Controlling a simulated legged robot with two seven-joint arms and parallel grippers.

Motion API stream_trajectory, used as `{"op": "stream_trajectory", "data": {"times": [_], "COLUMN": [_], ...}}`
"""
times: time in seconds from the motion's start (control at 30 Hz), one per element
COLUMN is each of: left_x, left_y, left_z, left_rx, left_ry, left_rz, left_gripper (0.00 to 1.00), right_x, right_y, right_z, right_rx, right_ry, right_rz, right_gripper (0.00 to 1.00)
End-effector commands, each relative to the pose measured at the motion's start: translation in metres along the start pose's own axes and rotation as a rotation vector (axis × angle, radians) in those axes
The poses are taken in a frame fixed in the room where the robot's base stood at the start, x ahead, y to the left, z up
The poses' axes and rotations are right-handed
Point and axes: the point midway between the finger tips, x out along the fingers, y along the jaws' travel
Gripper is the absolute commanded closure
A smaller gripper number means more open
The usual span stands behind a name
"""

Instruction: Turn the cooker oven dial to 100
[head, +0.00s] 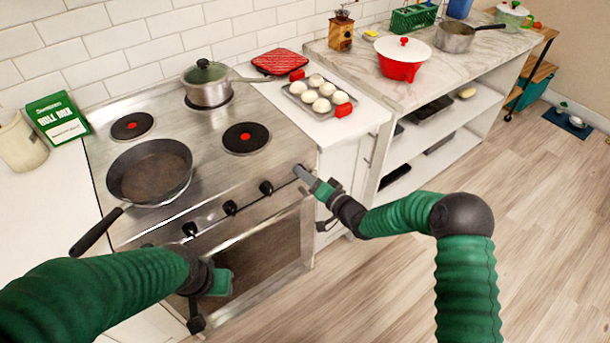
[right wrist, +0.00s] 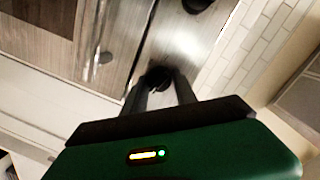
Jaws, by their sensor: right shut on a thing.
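The cooker (head: 222,180) has a row of black dials along its steel front edge, among them a left dial (head: 190,229), a middle dial (head: 230,207) and another dial (head: 266,187). My right gripper (head: 301,172) is at the right end of this row. In the right wrist view its fingers are shut on a dark round dial (right wrist: 157,76). Its markings and setting cannot be read, and the fingers hide it in the head view. My left gripper (head: 207,288) is low in front of the oven door (head: 255,250); its fingertips are not clear.
A frying pan (head: 150,172) stands on the cooker, its handle reaching over the front edge at left. A lidded pot (head: 207,90) stands at the back. A tray of buns (head: 318,97) is on the counter at right.

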Motion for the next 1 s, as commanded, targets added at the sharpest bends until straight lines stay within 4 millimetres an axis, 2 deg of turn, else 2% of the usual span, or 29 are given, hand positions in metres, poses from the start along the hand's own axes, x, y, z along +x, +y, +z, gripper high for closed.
{"op": "stream_trajectory", "data": {"times": [0.03, 0.17, 0.47, 0.57, 0.67, 1.0], "left_x": [0.000, 0.000, 0.000, -0.001, -0.003, -0.006], "left_y": [0.000, 0.000, 0.000, 0.000, 0.000, 0.000], "left_z": [0.000, 0.000, 0.000, 0.000, -0.001, -0.002], "left_rx": [0.000, 0.000, 0.000, 0.000, 0.000, 0.000], "left_ry": [0.000, 0.000, 0.000, 0.000, 0.000, 0.000], "left_rz": [0.000, 0.000, 0.000, 0.000, 0.000, 0.000], "left_gripper": [0.64, 0.64, 0.64, 0.64, 0.64, 0.64], "right_x": [-0.002, -0.001, -0.002, -0.011, -0.031, -0.129], "right_y": [0.005, 0.004, 0.001, 0.001, 0.001, 0.003], "right_z": [0.003, 0.002, 0.000, -0.001, -0.001, -0.001], "right_rx": [0.003, 0.002, 0.000, 0.000, 0.001, 0.002], "right_ry": [-0.005, -0.004, 0.000, 0.000, 0.001, 0.001], "right_rz": [0.011, 0.008, 0.003, 0.004, 0.006, 0.008], "right_gripper": [0.62, 0.45, 0.45, 0.45, 0.45, 0.45]}}
